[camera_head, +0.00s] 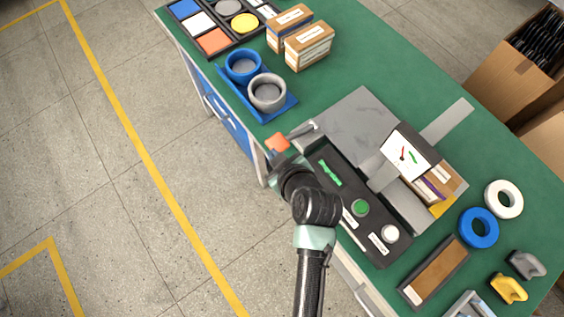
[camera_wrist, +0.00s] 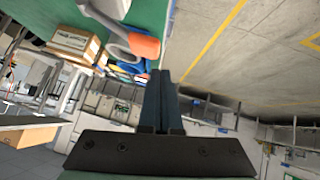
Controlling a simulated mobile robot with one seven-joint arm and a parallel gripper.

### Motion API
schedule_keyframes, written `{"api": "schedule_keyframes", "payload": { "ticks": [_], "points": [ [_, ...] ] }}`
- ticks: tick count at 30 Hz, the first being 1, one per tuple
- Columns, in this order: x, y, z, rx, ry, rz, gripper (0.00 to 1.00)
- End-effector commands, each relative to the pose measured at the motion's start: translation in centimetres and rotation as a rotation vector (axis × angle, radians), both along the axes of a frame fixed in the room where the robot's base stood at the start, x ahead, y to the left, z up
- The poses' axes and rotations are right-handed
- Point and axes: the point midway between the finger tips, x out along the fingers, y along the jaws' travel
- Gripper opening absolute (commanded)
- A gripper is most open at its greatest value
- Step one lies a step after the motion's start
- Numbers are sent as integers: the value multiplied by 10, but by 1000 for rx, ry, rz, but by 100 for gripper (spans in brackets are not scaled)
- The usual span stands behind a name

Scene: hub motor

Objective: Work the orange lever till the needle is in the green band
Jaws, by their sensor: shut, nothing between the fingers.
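In the head view my wrist hides most of the gripper, right below the orange knob. The gauge (camera_head: 408,155) has a white face on a grey stand. Its red needle (camera_head: 402,153) points to the left of the green band (camera_head: 415,158), apart from it.
A black panel (camera_head: 376,247) with a green button (camera_head: 360,207) and a white button (camera_head: 390,233) lies beside my arm. A blue tray (camera_head: 283,112) with two round cups is above the lever. Boxes (camera_head: 308,45) stand farther back. Floor left of the table is clear.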

Motion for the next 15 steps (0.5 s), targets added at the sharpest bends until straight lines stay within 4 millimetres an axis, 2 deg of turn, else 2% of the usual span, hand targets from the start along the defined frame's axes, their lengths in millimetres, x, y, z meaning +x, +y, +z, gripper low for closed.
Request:
{"api": "schedule_keyframes", "payload": {
  "ticks": [6,15],
  "points": [
    [-24,-10,22,-1,-1,-1,0],
    [-36,-14,36,0,-1,0,0]
  ]
}}
